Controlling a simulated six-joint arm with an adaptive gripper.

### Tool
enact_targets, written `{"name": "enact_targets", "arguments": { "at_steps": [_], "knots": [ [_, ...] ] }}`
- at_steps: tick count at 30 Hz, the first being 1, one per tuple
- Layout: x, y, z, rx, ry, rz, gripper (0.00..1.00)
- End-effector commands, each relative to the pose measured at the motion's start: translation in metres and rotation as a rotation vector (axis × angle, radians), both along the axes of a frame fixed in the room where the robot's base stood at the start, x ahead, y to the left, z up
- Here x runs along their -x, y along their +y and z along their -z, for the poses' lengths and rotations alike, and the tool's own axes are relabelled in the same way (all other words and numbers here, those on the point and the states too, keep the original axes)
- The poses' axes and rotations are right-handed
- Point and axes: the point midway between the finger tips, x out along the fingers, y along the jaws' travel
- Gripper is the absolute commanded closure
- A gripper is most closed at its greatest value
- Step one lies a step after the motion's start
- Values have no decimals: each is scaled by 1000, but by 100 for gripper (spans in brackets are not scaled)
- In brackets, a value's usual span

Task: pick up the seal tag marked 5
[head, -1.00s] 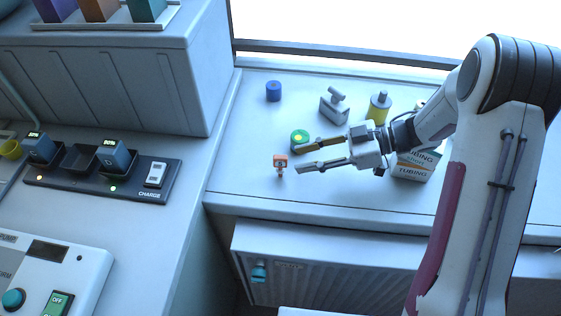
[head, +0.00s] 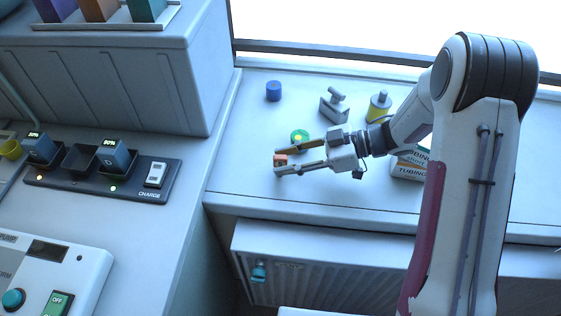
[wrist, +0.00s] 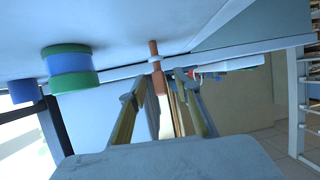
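A small orange seal tag (head: 281,159) stands on the grey counter, partly hidden by my gripper; I cannot read its number. My gripper (head: 277,162) is at the tag, with one finger on its far side and one on its near side. In the wrist view the tag (wrist: 156,72) stands between the fingertips of my gripper (wrist: 154,86). Gaps show on both sides of it, so the gripper is open and not closed on the tag.
A green round item (head: 300,135) sits just behind the fingers. A blue cylinder (head: 273,91), a grey clamp-like item (head: 334,104) and a yellow bottle (head: 379,107) stand farther back. A tubing box (head: 408,166) is under the arm. The counter left of the tag is clear.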

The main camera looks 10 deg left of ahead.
Motion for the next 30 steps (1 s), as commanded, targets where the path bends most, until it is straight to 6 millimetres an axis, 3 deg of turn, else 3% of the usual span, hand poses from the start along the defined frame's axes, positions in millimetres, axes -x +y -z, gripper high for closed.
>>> {"name": "enact_targets", "arguments": {
  "at_steps": [14, 18, 30],
  "knots": [
    [0, 0, 0, 0, 0, 1, 68],
    [0, 0, 0, 0, 0, 1, 99],
    [0, 0, -1, 0, -1, 1, 99]
  ]
}}
